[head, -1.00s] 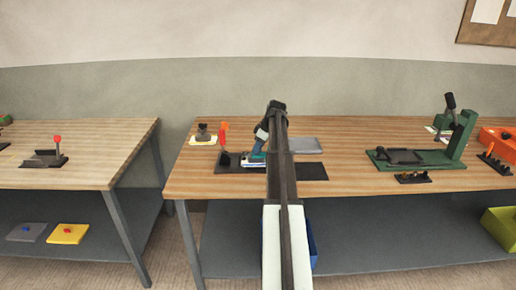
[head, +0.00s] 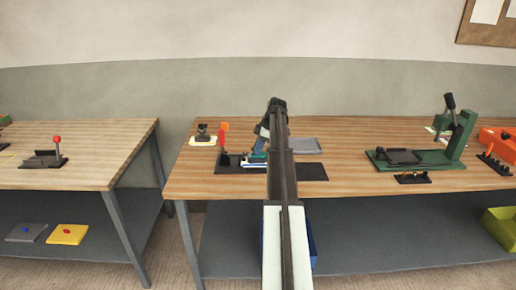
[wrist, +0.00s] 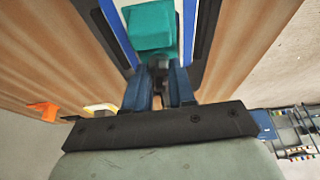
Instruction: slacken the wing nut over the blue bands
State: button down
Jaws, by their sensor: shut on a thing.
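In the wrist view, a pale panel with blue bands (wrist: 122,28) lies in a dark base, with a teal block (wrist: 150,26) on it. My gripper (wrist: 160,78) is just below the teal block in that picture. Its two dark blue fingers are shut on a small dark grey piece (wrist: 158,66), which seems to be the wing nut. The fingers hide most of it, so its wings and turn cannot be told. In the head view, the blue and white panel (head: 254,163) shows at the left of my arm, and my gripper is mostly hidden there.
The panel's dark base (head: 230,169) lies on the wooden bench (head: 350,180). An orange upright piece (head: 223,134) and a dark knobbed piece (head: 202,133) stand to its left. A grey slab (head: 304,144) lies behind. A green press (head: 460,140) stands at the right.

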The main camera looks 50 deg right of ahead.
jog(key=shift+s, duration=0.15)
jog(key=c, duration=0.9)
grip_release()
jog(key=shift+c, duration=0.2)
jog(key=v, duration=1.3)
jog(key=shift+d+r, duration=0.2)
jog(key=shift+r, duration=0.15)
